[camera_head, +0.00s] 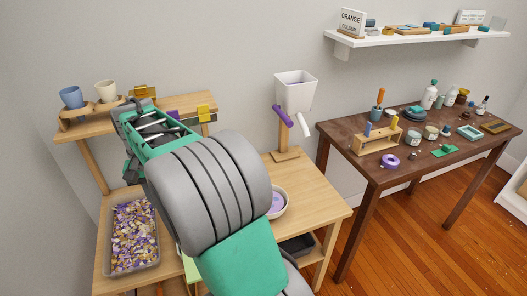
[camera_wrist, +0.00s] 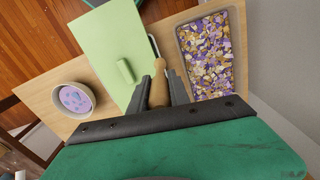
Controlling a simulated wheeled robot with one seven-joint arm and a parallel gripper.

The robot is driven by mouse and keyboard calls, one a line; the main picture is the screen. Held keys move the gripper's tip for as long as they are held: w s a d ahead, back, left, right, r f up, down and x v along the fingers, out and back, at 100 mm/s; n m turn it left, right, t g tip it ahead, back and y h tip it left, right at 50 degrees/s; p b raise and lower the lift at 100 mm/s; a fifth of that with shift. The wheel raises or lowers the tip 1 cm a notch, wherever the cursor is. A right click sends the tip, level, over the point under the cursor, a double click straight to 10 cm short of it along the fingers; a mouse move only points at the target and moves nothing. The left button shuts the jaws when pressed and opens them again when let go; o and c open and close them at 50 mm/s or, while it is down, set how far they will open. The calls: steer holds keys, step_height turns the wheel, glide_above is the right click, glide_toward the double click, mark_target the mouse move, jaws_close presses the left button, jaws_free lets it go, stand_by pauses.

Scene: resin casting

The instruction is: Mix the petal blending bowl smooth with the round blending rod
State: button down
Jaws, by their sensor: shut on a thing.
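My gripper (camera_wrist: 159,88) is shut on a wooden piece with a rounded knob (camera_wrist: 159,64), which looks like the handle of the round blending rod. The rod's far end is hidden or cannot be made out. A pale bowl (camera_wrist: 89,114) with purple, speckled contents stands on the wooden table, left of my gripper and apart from it. The bowl also shows in the head view (camera_head: 285,209), partly behind my arm. My arm hides the jaws in the head view.
A grey tray (camera_wrist: 183,65) of purple, white and gold bits lies right of my gripper. A white hopper on a stand (camera_head: 294,92) rises behind the bowl. A rack with cups (camera_head: 71,97) stands back left.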

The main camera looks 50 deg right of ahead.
steer(key=s+d+m+p, duration=0.45)
steer(key=d+m, duration=0.25)
steer(key=d, duration=0.3)
steer(key=s+d+m+p, duration=0.3)
steer(key=s+d+m, duration=0.2)
steer(key=d+m, duration=0.4)
steer(key=s+d+m+p, duration=0.35)
steer(key=d+m, duration=0.25)
steer(key=d, duration=0.6)
step_height(320, 180, down, 10)
steer(key=b, duration=0.6)
steer(key=shift+s+a, duration=0.15)
steer(key=shift+s, duration=0.2)
